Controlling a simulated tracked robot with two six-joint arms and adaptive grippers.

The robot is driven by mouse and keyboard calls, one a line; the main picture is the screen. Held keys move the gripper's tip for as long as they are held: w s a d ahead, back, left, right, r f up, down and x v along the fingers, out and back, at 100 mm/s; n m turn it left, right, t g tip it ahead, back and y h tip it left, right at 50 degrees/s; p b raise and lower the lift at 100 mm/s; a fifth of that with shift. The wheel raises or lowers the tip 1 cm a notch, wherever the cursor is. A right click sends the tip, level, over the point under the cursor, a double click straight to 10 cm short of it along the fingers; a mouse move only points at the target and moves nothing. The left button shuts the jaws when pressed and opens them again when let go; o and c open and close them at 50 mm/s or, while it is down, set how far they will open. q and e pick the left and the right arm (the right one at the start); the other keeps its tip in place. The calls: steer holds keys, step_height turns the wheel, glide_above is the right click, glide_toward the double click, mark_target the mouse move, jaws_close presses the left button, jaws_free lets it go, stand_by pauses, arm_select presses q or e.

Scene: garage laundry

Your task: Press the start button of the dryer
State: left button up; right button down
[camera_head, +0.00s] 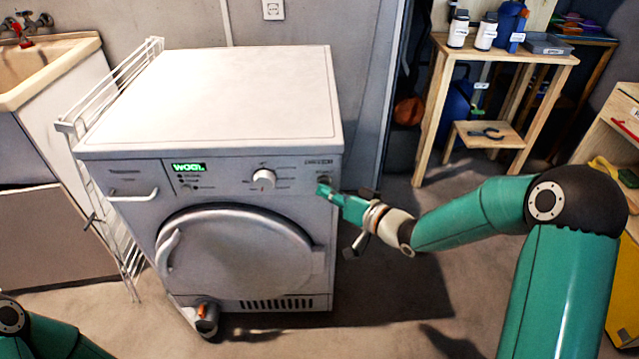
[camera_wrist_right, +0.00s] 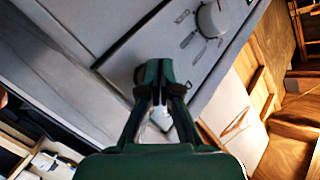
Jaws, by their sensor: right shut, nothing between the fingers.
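The white dryer (camera_head: 240,95) stands against the wall, with its control panel facing me. A lit green display (camera_head: 188,167) and a round white knob (camera_head: 263,178) are on the panel. The knob also shows in the wrist view (camera_wrist_right: 213,19). The start button (camera_head: 325,181) seems to be the small dark round part at the panel's right end. My right gripper (camera_head: 322,191) is shut and empty, its green fingertips at that end, partly over the button. In the wrist view the fingertips (camera_wrist_right: 160,72) hide part of the dark round part; I cannot tell whether they touch it. My left gripper is out of view.
A white wire rack (camera_head: 118,240) stands left of the dryer, beside a sink (camera_head: 40,65). A grey and orange object (camera_head: 205,318) is at the dryer's lower front. A wooden shelf (camera_head: 450,100) with bottles stands back right. The floor right of the dryer is clear.

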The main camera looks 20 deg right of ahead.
steer(key=shift+w+d, duration=0.1)
steer(key=shift+w, duration=0.25)
stand_by(0.4)
steer(key=shift+s, duration=0.15)
steer(key=shift+s+a+b, duration=0.25)
steer(key=shift+s+b, duration=0.05)
steer(key=shift+s, duration=0.35)
steer(key=s+b, duration=0.1)
steer(key=s, duration=0.1)
steer(key=s+a, duration=0.1)
steer(key=s, duration=0.1)
steer(key=shift+s+a+b, duration=0.2)
steer(key=shift+s+b, duration=0.15)
steer(key=shift+s, duration=0.05)
stand_by(0.6)
steer(key=shift+f, duration=0.1)
